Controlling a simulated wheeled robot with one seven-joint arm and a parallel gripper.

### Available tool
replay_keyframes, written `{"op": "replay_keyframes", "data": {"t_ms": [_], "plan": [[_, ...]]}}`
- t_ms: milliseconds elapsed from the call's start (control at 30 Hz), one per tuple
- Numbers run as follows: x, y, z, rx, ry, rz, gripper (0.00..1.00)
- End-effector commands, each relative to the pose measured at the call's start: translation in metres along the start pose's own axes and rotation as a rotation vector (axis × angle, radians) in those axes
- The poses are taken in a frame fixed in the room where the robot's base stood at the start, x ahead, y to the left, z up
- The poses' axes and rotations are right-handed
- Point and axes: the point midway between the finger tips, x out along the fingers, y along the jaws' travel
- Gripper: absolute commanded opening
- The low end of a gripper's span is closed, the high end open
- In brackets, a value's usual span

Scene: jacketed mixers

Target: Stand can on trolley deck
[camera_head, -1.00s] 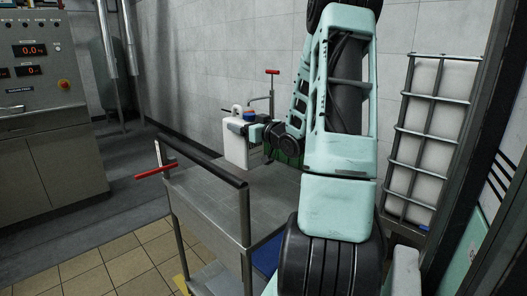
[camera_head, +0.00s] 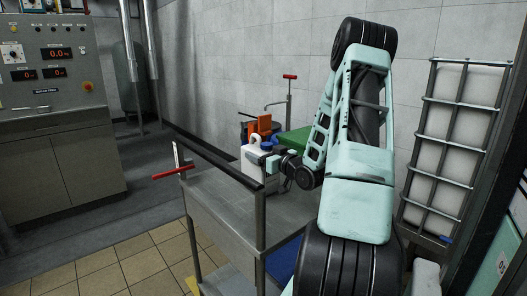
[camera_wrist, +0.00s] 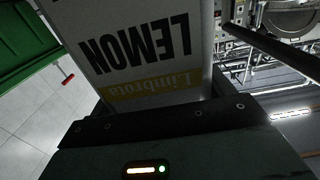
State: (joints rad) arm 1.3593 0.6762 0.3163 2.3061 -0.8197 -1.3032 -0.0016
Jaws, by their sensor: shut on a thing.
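A white can (camera_head: 249,166) with a blue cap shows in the head view, upright, at the far end of the steel trolley deck (camera_head: 225,202). The trolley's black handle bar crosses in front of its lower part. I cannot tell whether its base touches the deck. My gripper (camera_head: 270,161) is shut on the can from the right. In the wrist view the can's face (camera_wrist: 140,45) fills the upper middle, its LEMON label upside down, close against the dark jaws (camera_wrist: 160,122).
The trolley's handle bar (camera_head: 215,160) and a red lever (camera_head: 180,173) stand on the near left side. Behind the can are an orange object (camera_head: 263,125) and a green surface (camera_head: 296,141). A caged white tank (camera_head: 452,150) stands right, a control cabinet (camera_head: 60,110) left.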

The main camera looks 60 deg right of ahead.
Motion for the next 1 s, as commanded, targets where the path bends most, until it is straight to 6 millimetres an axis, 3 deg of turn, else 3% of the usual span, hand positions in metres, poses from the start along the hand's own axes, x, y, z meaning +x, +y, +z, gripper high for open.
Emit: {"op": "replay_keyframes", "data": {"t_ms": [233, 267, 300, 633, 767, 1000], "plan": [[0.001, 0.0, 0.0, -0.003, 0.009, -0.001, 0.09], [0.0, 0.0, 0.003, 0.001, 0.0, 0.0, 0.89], [0.0, 0.0, 0.002, 0.001, 0.0, 0.0, 1.0], [-0.001, 0.0, -0.002, 0.001, 0.0, 0.0, 1.0], [-0.018, 0.001, 0.001, 0.001, -0.002, 0.002, 1.0], [-0.07, 0.001, 0.001, 0.001, -0.002, 0.003, 1.0]]}}
